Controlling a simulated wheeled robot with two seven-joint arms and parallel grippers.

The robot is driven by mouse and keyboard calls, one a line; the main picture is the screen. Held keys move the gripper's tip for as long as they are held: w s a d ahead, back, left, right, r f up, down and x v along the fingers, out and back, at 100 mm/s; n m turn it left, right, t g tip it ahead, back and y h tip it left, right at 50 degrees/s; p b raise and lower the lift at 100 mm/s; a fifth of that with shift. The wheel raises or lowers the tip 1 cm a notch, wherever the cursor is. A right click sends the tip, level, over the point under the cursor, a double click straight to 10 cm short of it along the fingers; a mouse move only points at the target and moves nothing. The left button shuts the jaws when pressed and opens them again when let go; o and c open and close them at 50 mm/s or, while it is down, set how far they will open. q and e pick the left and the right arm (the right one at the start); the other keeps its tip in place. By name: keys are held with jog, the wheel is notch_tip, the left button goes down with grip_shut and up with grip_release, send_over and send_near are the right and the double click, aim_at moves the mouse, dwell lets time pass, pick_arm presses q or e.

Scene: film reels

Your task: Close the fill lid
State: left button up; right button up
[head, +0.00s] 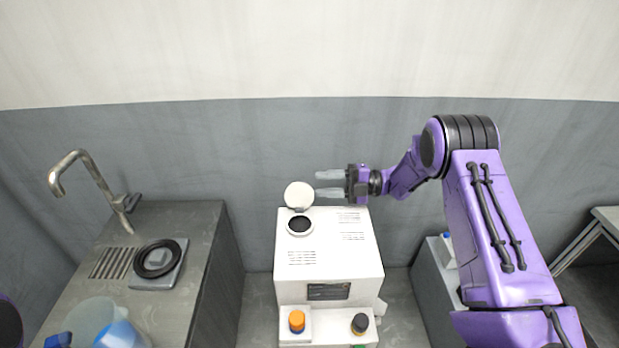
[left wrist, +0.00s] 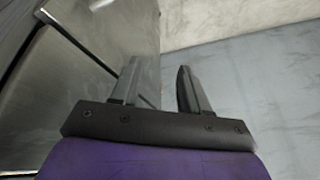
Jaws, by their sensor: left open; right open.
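The fill lid (head: 299,195) is a round white disc standing raised at the back of the dark round fill opening (head: 300,225). The opening is in the top of a white machine (head: 330,255). My right gripper (head: 330,183) is open and empty, with its grey fingers pointing left. It appears just right of the lid and behind the machine's top in the head view; the exact depth gap is unclear. My left gripper (left wrist: 155,85) is open and empty in the left wrist view, beside a grey metal surface.
An orange-capped bottle (head: 297,321) and a black-capped bottle (head: 360,324) stand at the machine's front. A counter (head: 190,245) with a tap (head: 95,175) and a black ring (head: 158,259) is at left. A grey wall (head: 200,150) rises behind.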

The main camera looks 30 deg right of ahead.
aim_at(299, 193)
jog(key=p+x, duration=0.1)
jog(key=x, duration=0.3)
jog(key=shift+w+a, duration=0.15)
jog(key=shift+w, duration=0.05)
grip_shut()
